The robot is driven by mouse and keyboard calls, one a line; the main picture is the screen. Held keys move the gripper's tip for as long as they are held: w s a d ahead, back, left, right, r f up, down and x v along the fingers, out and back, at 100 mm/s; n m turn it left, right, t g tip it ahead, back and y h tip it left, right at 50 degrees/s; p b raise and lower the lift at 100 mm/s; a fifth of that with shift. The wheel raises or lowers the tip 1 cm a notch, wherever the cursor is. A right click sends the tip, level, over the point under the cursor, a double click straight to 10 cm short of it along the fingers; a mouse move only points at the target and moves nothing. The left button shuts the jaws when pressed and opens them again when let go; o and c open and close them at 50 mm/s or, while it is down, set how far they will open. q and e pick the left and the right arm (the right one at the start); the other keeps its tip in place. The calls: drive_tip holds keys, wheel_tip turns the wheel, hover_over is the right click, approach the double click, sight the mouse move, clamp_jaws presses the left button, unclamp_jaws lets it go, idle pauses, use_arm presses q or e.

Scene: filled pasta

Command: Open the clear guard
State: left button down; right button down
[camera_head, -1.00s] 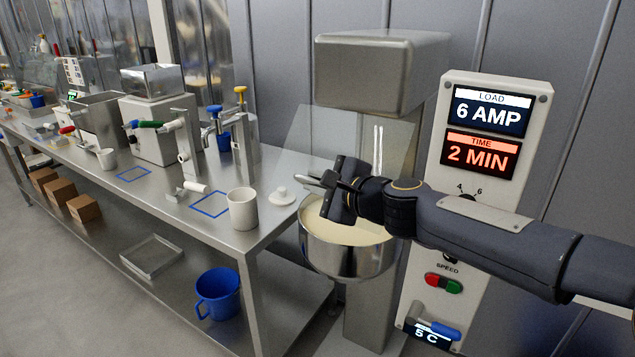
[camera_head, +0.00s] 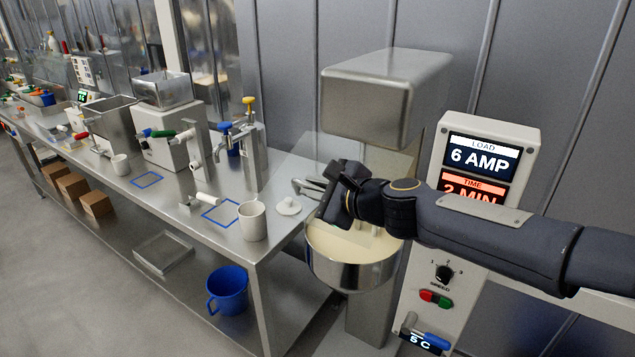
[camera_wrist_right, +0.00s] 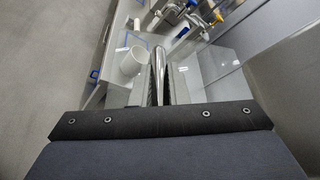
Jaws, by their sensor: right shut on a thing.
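The clear guard (camera_head: 296,164) is a see-through panel in front of the mixer, above the steel bowl (camera_head: 350,273) of pale cream mixture. It also shows faintly in the right wrist view (camera_wrist_right: 216,62). My right gripper (camera_head: 306,187) is at the guard's lower part, over the bowl's left rim. My gripper and forearm hide part of the guard and the bowl's back. My left gripper is not in view.
The mixer head (camera_head: 385,88) overhangs the bowl. The control panel (camera_head: 476,205) stands just right, partly behind my arm.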

drive_tip(key=shift+r+p, duration=0.9)
drive_tip(key=shift+r, duration=0.6)
drive_tip(key=c, duration=1.4)
unclamp_jaws()
drive_tip(key=v, duration=0.8)
drive_tip(key=shift+f, duration=0.1)
